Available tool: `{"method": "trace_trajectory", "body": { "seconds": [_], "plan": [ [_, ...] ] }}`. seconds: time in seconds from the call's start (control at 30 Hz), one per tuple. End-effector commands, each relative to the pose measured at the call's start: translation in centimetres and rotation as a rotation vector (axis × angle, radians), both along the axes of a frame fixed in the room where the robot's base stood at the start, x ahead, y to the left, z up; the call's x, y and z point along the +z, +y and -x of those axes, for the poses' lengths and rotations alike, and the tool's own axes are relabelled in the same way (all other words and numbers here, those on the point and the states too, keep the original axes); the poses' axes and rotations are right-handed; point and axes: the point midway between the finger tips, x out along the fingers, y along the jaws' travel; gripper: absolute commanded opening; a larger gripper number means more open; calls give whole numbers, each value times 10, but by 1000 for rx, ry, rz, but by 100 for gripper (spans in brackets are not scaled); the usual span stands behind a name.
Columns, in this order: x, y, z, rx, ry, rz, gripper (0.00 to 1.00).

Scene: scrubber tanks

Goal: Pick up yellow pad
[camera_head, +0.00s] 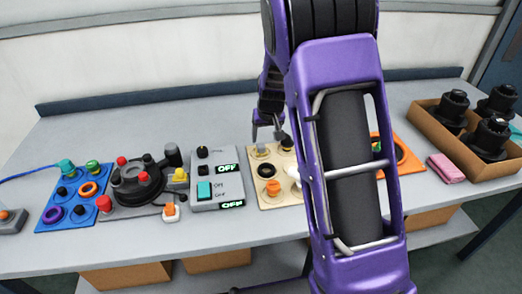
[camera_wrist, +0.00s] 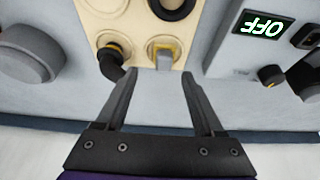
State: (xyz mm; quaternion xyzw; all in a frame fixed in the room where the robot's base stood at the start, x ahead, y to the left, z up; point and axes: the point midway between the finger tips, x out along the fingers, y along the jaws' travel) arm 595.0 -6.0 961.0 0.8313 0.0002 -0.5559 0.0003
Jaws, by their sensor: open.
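A small yellow square piece (camera_wrist: 175,50) with a grey block at its middle sits in a round socket on the cream board (camera_wrist: 125,18) in the wrist view. I cannot tell for sure whether it is the yellow pad. My gripper (camera_wrist: 158,74) is open, its two fingers on either side of the line to this piece, with nothing held. In the head view my gripper (camera_head: 266,137) is over the far edge of the cream board (camera_head: 285,203), partly hidden by my arm. Another yellow piece (camera_head: 180,175) sits beside the black round device, left of the grey switch box.
A black bent knob (camera_wrist: 109,62) stands close to one finger. The grey switch box (camera_head: 217,183) with OFF displays is beside the cream board. A blue board (camera_head: 50,220), a pink cloth (camera_head: 446,168) and a cardboard box (camera_head: 432,116) of black parts are further out.

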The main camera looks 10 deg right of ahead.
Motion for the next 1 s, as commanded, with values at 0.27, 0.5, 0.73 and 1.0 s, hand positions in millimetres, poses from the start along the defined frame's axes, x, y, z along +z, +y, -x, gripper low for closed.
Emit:
{"method": "trace_trajectory", "body": {
  "seconds": [0.27,0.5,0.73,1.0],
  "plan": [
    [-18,3,-10,0,1,0,70],
    [-47,7,-26,-1,2,1,70],
    [-54,7,-30,-1,-1,0,70],
    [-54,7,-30,-1,0,0,41]
  ]
}}
